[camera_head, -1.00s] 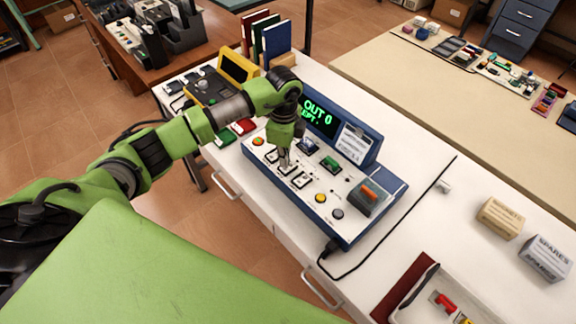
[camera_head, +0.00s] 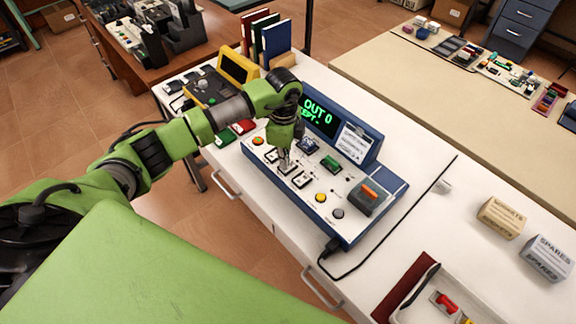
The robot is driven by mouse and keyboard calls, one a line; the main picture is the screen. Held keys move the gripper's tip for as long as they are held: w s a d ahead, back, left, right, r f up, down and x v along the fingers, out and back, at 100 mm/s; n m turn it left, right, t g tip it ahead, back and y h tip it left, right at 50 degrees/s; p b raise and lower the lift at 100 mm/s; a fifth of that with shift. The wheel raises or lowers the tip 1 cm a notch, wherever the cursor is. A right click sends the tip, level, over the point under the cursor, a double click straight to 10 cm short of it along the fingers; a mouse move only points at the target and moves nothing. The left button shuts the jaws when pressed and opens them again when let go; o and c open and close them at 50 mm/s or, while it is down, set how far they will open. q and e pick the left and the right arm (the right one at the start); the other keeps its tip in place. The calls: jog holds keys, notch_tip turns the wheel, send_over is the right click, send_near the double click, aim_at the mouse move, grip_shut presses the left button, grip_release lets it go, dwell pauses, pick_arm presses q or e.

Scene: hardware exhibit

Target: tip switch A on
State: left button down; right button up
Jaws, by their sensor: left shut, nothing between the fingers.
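The blue and white control panel (camera_head: 343,225) stands on a white cabinet top, with a green-lit display (camera_head: 318,115) reading "OUT 0" and partly covered by my arm. Several small switches sit on its face; one switch (camera_head: 301,179) shows clear just right of my fingers. My left gripper (camera_head: 284,166) is shut and empty, pointing down at the switch row, its tips at or very close to one switch. The fingertips hide that switch, so I cannot tell its letter, its position or whether I touch it. My right gripper is not in view.
A yellow-framed console (camera_head: 236,68) and upright books (camera_head: 276,42) stand behind my arm. A black cable (camera_head: 385,237) runs over the white top at right. A spares box (camera_head: 546,258), another box (camera_head: 500,217) and a parts tray (camera_head: 415,305) lie right and front.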

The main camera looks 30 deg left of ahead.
pick_arm(q)
jog(key=shift+s+f+b, duration=0.1)
jog(key=shift+f+b, duration=0.3)
jog(key=shift+f, duration=0.3)
dwell(0.3)
jog(key=shift+r+p, duration=0.8)
jog(key=shift+r, duration=0.05)
jog(key=shift+r+p, duration=2)
jog(key=shift+r, duration=0.75)
jog(key=shift+f, duration=0.1)
